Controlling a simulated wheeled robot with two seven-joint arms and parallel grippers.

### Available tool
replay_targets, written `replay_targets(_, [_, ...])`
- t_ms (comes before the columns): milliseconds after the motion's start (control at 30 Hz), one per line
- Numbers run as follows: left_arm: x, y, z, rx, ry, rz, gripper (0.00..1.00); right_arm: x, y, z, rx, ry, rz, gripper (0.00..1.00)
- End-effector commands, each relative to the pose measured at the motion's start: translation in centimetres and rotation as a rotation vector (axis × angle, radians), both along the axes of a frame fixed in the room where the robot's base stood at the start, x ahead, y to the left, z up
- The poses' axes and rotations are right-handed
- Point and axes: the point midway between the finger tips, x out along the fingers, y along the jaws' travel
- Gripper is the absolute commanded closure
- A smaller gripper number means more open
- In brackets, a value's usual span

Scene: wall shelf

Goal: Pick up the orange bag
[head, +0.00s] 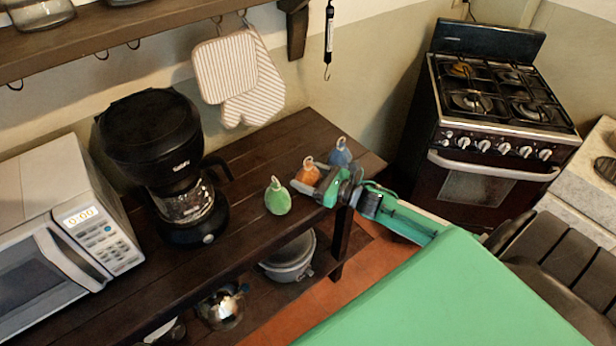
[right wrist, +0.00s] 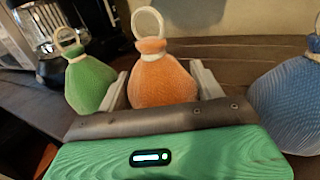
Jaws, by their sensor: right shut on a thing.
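The orange bag (head: 307,172) stands on the dark wooden shelf between a green bag and a blue bag. It has a light ring on its tied top. My right gripper (head: 317,181) reaches in from the right at the shelf's front. In the right wrist view the orange bag (right wrist: 160,78) is between the two pale fingers, and the right gripper (right wrist: 162,88) is shut on it. Its base is hidden behind the gripper body, so I cannot tell whether it is lifted. My left gripper is not in view.
The green bag (head: 278,197) stands close on the left, and the blue bag (head: 340,153) close on the right. A coffee maker (head: 155,150) and a microwave (head: 62,235) stand further left on the shelf (head: 245,247). A stove (head: 495,120) is at the right.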

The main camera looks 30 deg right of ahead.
Motion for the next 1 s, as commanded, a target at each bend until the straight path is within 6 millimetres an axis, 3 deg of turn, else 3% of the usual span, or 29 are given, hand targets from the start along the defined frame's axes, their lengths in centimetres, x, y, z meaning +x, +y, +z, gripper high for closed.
replay_targets(267, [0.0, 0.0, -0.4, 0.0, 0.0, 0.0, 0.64, 0.0, 0.0, 2.9, -0.003, -0.006, 0.003, 0.64])
replay_targets(500, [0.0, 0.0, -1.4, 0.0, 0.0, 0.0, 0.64, 0.0, 0.0, 10.0, -0.008, -0.007, 0.004, 0.64])
replay_targets(700, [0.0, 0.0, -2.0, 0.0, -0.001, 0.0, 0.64, 0.0, 0.0, 14.9, -0.006, -0.005, 0.003, 0.64])
replay_targets(1000, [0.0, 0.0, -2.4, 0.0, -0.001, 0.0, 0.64, 0.0, 0.0, 19.1, -0.002, -0.003, 0.002, 0.64])
